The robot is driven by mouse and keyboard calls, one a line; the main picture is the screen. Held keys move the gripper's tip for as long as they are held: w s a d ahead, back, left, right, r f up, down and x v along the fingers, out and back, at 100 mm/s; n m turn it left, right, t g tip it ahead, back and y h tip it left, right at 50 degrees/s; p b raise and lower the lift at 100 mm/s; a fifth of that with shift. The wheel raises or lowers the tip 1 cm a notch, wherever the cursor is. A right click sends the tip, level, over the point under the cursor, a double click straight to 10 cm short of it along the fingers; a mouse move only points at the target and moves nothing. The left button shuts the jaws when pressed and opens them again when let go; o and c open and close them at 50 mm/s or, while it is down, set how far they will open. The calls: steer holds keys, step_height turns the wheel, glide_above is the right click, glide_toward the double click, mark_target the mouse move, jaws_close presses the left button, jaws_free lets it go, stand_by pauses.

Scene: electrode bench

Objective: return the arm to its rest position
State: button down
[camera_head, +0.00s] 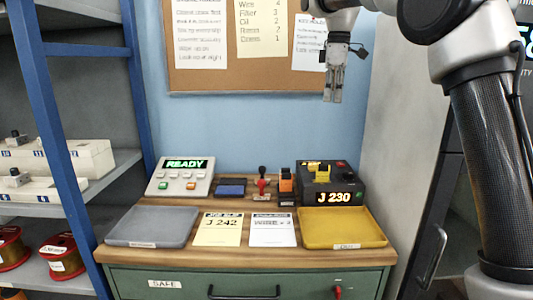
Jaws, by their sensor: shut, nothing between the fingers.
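My gripper (333,97) hangs at the upper right of the middle, in front of the corkboard's right-hand sheet. Its fingers point down and are closed together, with nothing held. It is well above the bench and touches nothing there. My arm comes in from the right side, its dark forearm tube and grey joints raised and bent at the top right.
The wooden bench top (270,258) holds a grey tray (152,226), a yellow tray (342,228), two paper cards, a READY panel (180,178) and a J 230 device (332,184). A corkboard (190,80) hangs behind. A blue-framed shelf (60,120) stands left.

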steer(key=s+d+f+m+t, duration=0.1)
steer(key=s+d+f+m, duration=0.3)
steer(key=s, duration=0.8)
steer(key=s+d+f+m+t, duration=0.1)
steer(key=s+d+f+m, duration=0.4)
steer(key=s, duration=0.7)
steer(key=s+d+f+m+t, duration=0.1)
steer(key=s+d+f+m, duration=0.4)
steer(key=s, duration=0.8)
steer(key=shift+d+f+t, duration=0.2)
steer(key=shift+d+t, duration=0.2)
steer(key=shift+d, duration=1.1)
